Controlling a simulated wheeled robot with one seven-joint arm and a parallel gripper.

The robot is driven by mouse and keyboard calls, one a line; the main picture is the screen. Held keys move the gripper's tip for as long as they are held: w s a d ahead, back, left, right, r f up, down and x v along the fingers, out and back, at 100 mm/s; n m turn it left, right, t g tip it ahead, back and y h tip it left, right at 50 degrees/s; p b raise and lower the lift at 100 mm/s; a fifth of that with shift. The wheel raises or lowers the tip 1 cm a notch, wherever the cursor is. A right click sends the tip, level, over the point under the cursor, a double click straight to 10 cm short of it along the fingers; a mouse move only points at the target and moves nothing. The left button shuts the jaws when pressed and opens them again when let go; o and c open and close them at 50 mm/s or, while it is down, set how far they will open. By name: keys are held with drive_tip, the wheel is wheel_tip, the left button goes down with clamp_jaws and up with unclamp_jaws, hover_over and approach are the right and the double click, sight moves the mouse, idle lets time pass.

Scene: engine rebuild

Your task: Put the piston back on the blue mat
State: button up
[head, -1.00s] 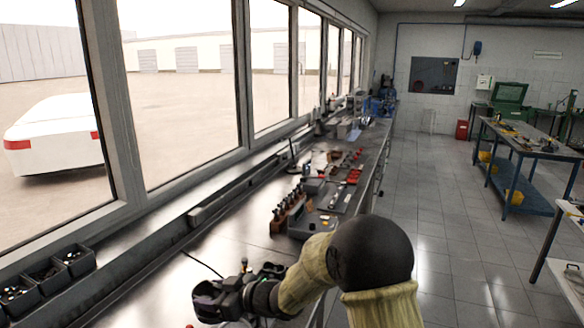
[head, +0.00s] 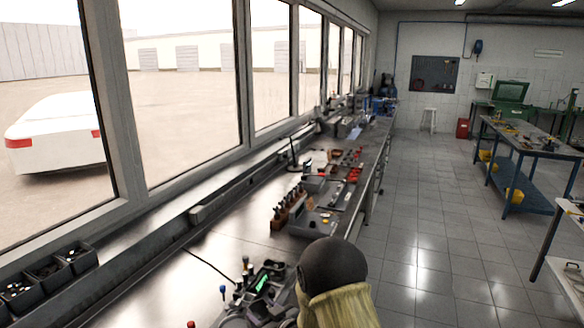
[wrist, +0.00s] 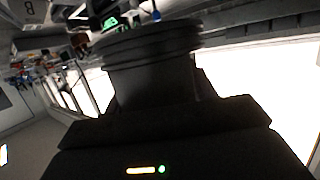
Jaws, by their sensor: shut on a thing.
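My gripper (head: 243,312) is at the bottom edge of the head view, low over the near end of the bench, just left of my beige sleeve. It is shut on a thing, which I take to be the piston. The piston itself cannot be made out: the fingertips are cut off or covered in the head view, and the dark body of my wrist and gripper fills the middle of the wrist view. The blue mat cannot be made out in either view.
The long metal bench (head: 215,252) runs away along the windows. A wooden block with several upright tools (head: 288,208) and a grey tray (head: 312,222) stand farther along it. Dark bins (head: 50,270) sit on the left. A green lit display (head: 263,283) is close to my gripper.

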drive_tip(key=s+d+f+m+t+h, duration=0.1)
drive_tip(key=d+f+m+h, duration=0.2)
drive_tip(key=d+f, duration=0.35)
drive_tip(key=s+d+f+m+t+h, duration=0.1)
drive_tip(key=d+f+m+h, duration=0.15)
drive_tip(key=d, duration=0.65)
drive_tip(key=s+d+f+m+t+h, duration=0.1)
drive_tip(key=d+f+m+h, duration=0.3)
drive_tip(key=d, duration=0.4)
wheel_tip(320, 180, down, 14)
drive_tip(key=n+b, duration=0.1)
drive_tip(key=b, duration=1.2)
drive_tip(key=shift+a+f+b, duration=0.2)
drive_tip(key=shift+f+b, duration=0.05)
drive_tip(key=shift+b, duration=0.05)
drive_tip(key=shift+n, duration=0.25)
drive_tip(key=s+f, duration=0.3)
drive_tip(key=s, duration=0.5)
drive_tip(key=shift+s, duration=0.3)
drive_tip(key=shift+f, duration=0.15)
drive_tip(key=shift+s+a, duration=0.1)
